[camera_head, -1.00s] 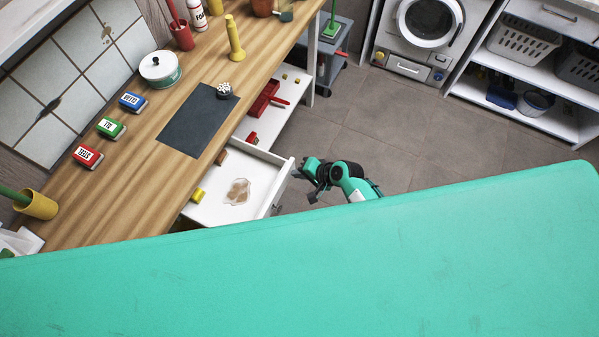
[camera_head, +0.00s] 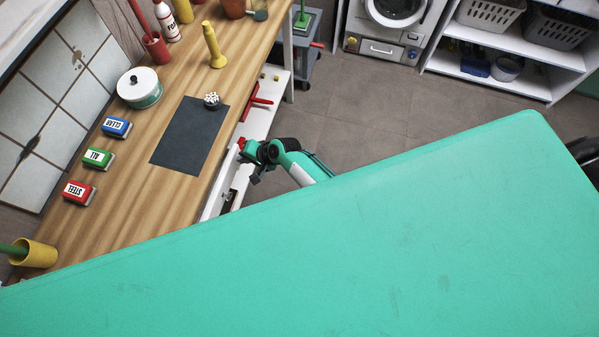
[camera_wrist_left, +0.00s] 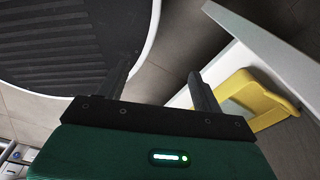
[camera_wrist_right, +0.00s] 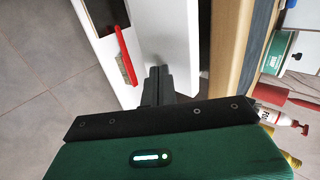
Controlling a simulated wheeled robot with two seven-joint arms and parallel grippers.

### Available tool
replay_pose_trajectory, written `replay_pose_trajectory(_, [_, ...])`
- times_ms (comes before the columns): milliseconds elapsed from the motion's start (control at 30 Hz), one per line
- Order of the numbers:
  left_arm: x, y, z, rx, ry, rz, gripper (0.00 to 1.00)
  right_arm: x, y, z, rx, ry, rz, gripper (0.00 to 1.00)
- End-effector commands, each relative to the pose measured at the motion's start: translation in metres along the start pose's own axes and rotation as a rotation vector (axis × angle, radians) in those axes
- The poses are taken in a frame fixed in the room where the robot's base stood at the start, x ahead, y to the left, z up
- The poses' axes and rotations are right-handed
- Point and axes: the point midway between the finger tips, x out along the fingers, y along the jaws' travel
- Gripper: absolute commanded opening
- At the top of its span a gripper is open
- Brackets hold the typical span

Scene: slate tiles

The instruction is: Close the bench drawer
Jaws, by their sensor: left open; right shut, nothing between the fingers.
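The bench bears a dark mat (camera_head: 190,137), a white pot (camera_head: 139,88) and labelled blocks (camera_head: 97,158). A yellow object (camera_wrist_left: 255,97) is right of my left gripper. Tiled floor (camera_head: 370,130) is open.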

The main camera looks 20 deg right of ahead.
Motion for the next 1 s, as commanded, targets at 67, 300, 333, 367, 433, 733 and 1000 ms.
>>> replay_pose_trajectory(67, [0.004,0.011,0.003,-0.003,-0.003,0.012,0.68,0.011,-0.009,0.000,0.001,-0.001,-0.002,0.00])
replay_pose_trajectory(300, [0.008,0.027,0.003,-0.004,-0.003,0.029,0.68,0.027,-0.024,0.000,0.000,-0.001,-0.001,0.00])
replay_pose_trajectory(333, [0.008,0.025,0.002,-0.003,-0.002,0.027,0.68,0.028,-0.025,0.000,0.000,-0.001,-0.001,0.00])
replay_pose_trajectory(367, [0.008,0.024,0.001,-0.003,-0.002,0.025,0.68,0.029,-0.026,0.000,0.000,-0.001,-0.001,0.00])
replay_pose_trajectory(433, [0.009,0.020,0.002,-0.002,-0.002,0.021,0.68,0.030,-0.028,0.000,0.000,0.000,-0.002,0.00])
replay_pose_trajectory(733, [0.009,0.015,0.002,-0.004,-0.003,0.015,0.68,0.030,-0.032,0.000,-0.001,0.000,-0.006,0.00])
replay_pose_trajectory(1000, [0.006,0.013,0.001,-0.004,-0.002,0.014,0.68,0.028,-0.032,0.001,0.000,0.001,-0.008,0.00])
